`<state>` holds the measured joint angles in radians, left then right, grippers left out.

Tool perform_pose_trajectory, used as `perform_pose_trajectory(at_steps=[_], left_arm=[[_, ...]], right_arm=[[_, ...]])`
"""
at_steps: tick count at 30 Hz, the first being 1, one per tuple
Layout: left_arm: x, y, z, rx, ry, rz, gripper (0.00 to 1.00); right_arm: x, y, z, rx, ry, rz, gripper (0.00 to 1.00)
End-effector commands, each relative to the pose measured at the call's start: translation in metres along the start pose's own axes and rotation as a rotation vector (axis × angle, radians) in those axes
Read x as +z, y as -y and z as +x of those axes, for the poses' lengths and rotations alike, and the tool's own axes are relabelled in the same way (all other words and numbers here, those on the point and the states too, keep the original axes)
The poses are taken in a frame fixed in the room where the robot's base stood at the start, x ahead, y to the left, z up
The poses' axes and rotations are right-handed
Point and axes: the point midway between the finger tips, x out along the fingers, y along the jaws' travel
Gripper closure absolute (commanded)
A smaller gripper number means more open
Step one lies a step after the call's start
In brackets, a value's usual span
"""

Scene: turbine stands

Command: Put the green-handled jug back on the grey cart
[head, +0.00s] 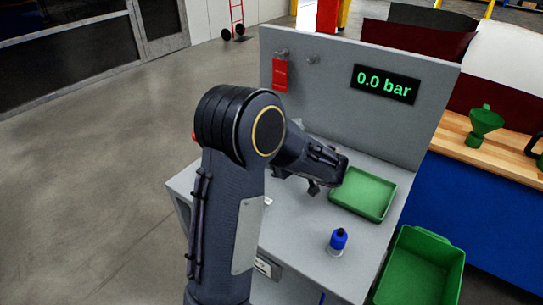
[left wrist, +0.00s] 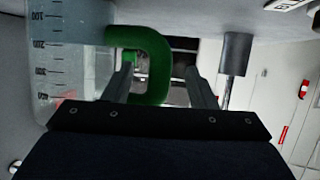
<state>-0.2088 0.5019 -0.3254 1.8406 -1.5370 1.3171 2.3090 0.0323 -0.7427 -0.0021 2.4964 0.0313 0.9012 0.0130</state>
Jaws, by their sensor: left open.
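The jug (left wrist: 75,50) shows in the left wrist view as a clear measuring jug with dark scale marks. Its green handle (left wrist: 155,65) is a loop reaching between the two fingers of my left gripper (left wrist: 163,85). That gripper is open around the handle; I cannot tell whether a finger touches it. In the head view my left gripper (head: 325,184) is over the grey stand, and my arm hides the jug. I see no separate grey cart. My right gripper is not in view.
The grey stand (head: 300,270) has an upright panel reading 0.0 bar (head: 385,84). On it are a green tray (head: 362,195) and a blue-capped bottle (head: 337,241). A green bin (head: 420,270) is right of it. A green funnel (head: 484,124) stands on the wooden bench (head: 460,138). Floor at left is clear.

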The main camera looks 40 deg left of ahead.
Motion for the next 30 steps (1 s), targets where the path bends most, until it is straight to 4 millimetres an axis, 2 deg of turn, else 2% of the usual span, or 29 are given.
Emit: perform_pose_trajectory(at_steps=[8,30], left_arm=[[0.001,-0.001,-0.005,0.002,0.0,-0.001,0.48],[0.0,-0.001,-0.064,0.003,0.0,-0.002,0.48]], right_arm=[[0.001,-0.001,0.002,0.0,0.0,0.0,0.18],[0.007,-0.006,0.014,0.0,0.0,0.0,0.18]])
